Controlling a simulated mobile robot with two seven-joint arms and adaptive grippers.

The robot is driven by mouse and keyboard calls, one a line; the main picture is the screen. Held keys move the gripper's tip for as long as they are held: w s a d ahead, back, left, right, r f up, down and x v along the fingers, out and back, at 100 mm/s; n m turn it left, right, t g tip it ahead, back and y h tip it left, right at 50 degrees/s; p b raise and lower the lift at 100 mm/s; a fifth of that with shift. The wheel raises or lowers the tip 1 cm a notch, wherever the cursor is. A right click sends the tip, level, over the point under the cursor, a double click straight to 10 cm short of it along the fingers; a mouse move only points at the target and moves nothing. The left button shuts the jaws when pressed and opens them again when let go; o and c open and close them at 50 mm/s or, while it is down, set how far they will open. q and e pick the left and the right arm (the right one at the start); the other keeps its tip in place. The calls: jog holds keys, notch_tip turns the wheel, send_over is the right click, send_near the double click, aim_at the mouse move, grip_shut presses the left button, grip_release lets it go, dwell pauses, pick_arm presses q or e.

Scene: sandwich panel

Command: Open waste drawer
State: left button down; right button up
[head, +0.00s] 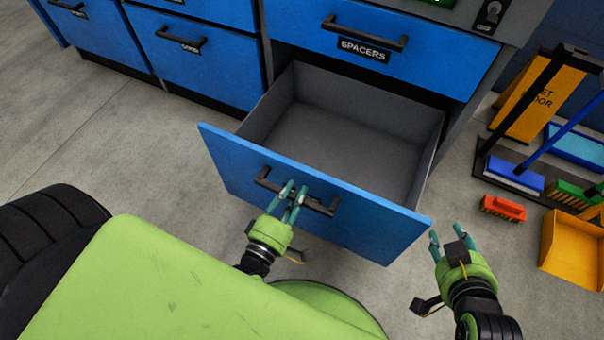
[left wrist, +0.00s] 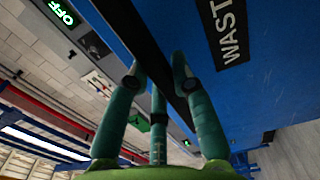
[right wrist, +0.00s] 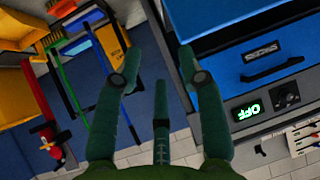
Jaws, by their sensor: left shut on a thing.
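The waste drawer (head: 320,200) is a blue-fronted drawer pulled well out below the spacers drawer, and its grey inside looks empty. Its black bar handle (head: 320,207) is on the front. My left gripper (head: 289,190) is shut on this handle. In the left wrist view the fingers (left wrist: 158,80) are around the dark handle, beside a label (left wrist: 228,40) reading "WAST", the rest cut off. My right gripper (head: 450,238) is open and empty, just right of the drawer front's right corner. In the right wrist view its fingers (right wrist: 160,75) are spread with nothing between them.
The spacers drawer (head: 385,50) above is closed. Other closed blue drawers (head: 190,55) stand left. On the right are a yellow wet-floor sign (head: 545,95), a blue broom (head: 515,177), a red brush (head: 503,208) and an orange dustpan (head: 575,250). The floor at left is clear.

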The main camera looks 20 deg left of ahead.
pick_arm(q)
jog(key=shift+s, duration=1.85)
pick_arm(e)
jog(key=shift+s+d+f+g+h, duration=0.15)
jog(key=shift+s+d+f+g, duration=0.25)
jog(key=shift+s+f+g, duration=0.3)
jog(key=shift+s+d+f+g+h, duration=0.15)
jog(key=shift+s+d+f+g, duration=0.3)
jog(key=shift+s+f, duration=0.35)
jog(key=shift+a+r, duration=0.1)
pick_arm(q)
jog(key=c, duration=1)
grip_release()
jog(key=shift+c, duration=0.2)
jog(key=s, duration=1.2)
jog(key=shift+a, duration=0.25)
